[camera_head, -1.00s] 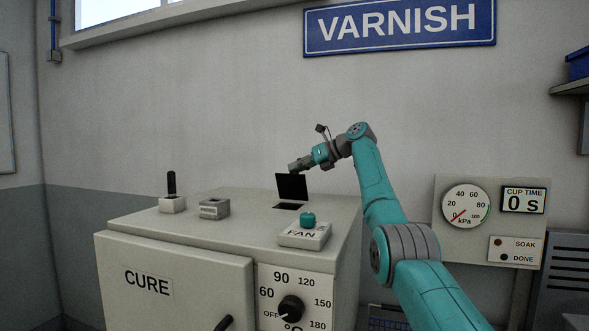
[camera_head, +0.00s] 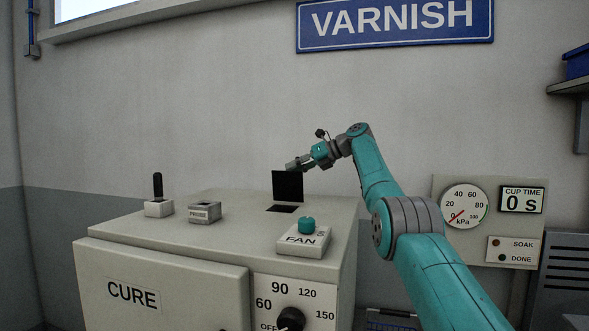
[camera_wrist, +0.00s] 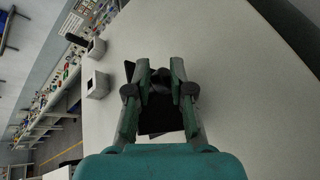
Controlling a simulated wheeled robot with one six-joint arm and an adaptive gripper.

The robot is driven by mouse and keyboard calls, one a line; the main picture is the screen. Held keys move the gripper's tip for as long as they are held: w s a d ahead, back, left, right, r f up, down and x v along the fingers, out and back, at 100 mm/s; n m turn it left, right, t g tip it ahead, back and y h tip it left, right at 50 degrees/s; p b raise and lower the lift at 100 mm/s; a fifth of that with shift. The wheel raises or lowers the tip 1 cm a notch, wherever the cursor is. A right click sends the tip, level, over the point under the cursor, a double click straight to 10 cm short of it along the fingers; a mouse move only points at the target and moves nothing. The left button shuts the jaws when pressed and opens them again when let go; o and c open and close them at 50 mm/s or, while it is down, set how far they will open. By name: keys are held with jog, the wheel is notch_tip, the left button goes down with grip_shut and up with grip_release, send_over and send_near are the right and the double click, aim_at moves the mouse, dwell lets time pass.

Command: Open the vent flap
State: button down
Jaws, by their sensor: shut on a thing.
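The vent flap (camera_head: 287,187) is a black plate on top of the grey CURE cabinet. It stands raised, close to upright, behind a dark vent opening (camera_head: 282,208). My gripper (camera_head: 292,165) is at the flap's top edge, reaching in from the right and behind. In the wrist view my gripper (camera_wrist: 160,70) is shut on the flap, whose dark surface (camera_wrist: 160,118) shows between the fingers. The exact contact at the fingertips is too small and dark to make out.
The cabinet top (camera_head: 235,215) also carries a FAN box with a teal knob (camera_head: 306,225), a PROBE block (camera_head: 204,212) and a black lever on a white base (camera_head: 158,190). A wall stands close behind. A gauge panel (camera_head: 475,250) is at right.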

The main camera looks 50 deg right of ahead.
aim_at(298, 176)
jog(key=f, duration=0.2)
jog(key=shift+s+d+f, duration=0.3)
jog(key=shift+d+f, duration=0.05)
jog(key=shift+f, duration=0.05)
jog(key=c, duration=0.8)
grip_release()
jog(key=v, duration=0.6)
jog(key=r+v, duration=0.1)
jog(key=v, duration=0.5)
jog(key=shift+w+a+r, duration=0.15)
jog(key=shift+w+a, duration=0.05)
jog(key=shift+w, duration=0.05)
